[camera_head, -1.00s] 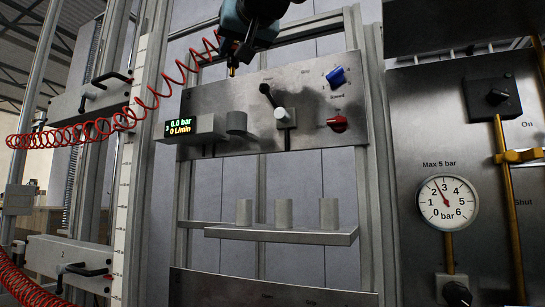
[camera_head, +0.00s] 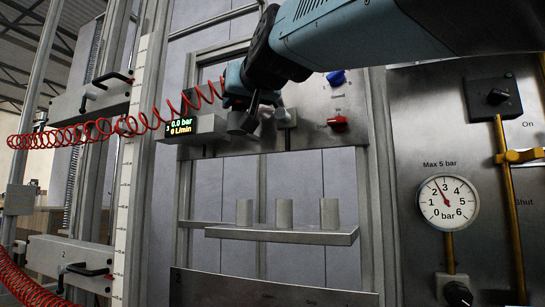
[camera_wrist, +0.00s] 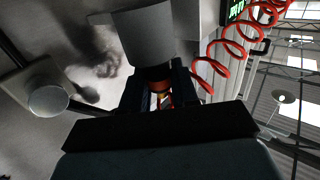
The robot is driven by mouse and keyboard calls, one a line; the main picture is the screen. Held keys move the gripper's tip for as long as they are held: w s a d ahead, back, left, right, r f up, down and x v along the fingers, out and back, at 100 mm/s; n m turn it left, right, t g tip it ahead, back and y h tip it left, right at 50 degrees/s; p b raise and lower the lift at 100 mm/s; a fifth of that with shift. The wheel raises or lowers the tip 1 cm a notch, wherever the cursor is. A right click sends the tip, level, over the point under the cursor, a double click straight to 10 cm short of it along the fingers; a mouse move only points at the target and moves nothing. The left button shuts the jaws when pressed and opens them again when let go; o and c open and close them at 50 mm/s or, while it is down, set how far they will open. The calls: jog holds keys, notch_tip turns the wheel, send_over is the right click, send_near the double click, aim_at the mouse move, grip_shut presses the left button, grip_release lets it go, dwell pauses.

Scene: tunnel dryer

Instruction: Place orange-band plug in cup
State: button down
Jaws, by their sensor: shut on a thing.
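My gripper (camera_head: 250,106) is at the panel, right against or just in front of the grey cup (camera_head: 237,122) beside the display. In the wrist view my gripper (camera_wrist: 156,78) is shut on the orange-band plug (camera_wrist: 157,86), whose orange band shows between the dark fingers. The grey cup (camera_wrist: 146,38) is straight beyond the fingertips and hides the plug's far end. I cannot tell whether the plug's tip is inside the cup or only near it. In the head view the plug is hidden by my gripper.
The red coiled hose (camera_head: 100,130) runs to my gripper. A display box (camera_head: 203,127) adjoins the cup. A round pale knob (camera_wrist: 48,101) is nearby. Below, a shelf (camera_head: 282,236) holds three grey cylinders. Blue (camera_head: 336,78) and red (camera_head: 337,123) knobs sit to the right.

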jog(key=shift+f, duration=0.1)
jog(key=c, duration=0.9)
grip_release()
jog(key=shift+o, duration=0.2)
jog(key=shift+s, duration=0.25)
jog(key=v, duration=1.1)
jog(key=shift+s+d, duration=0.2)
jog(key=shift+d, duration=0.05)
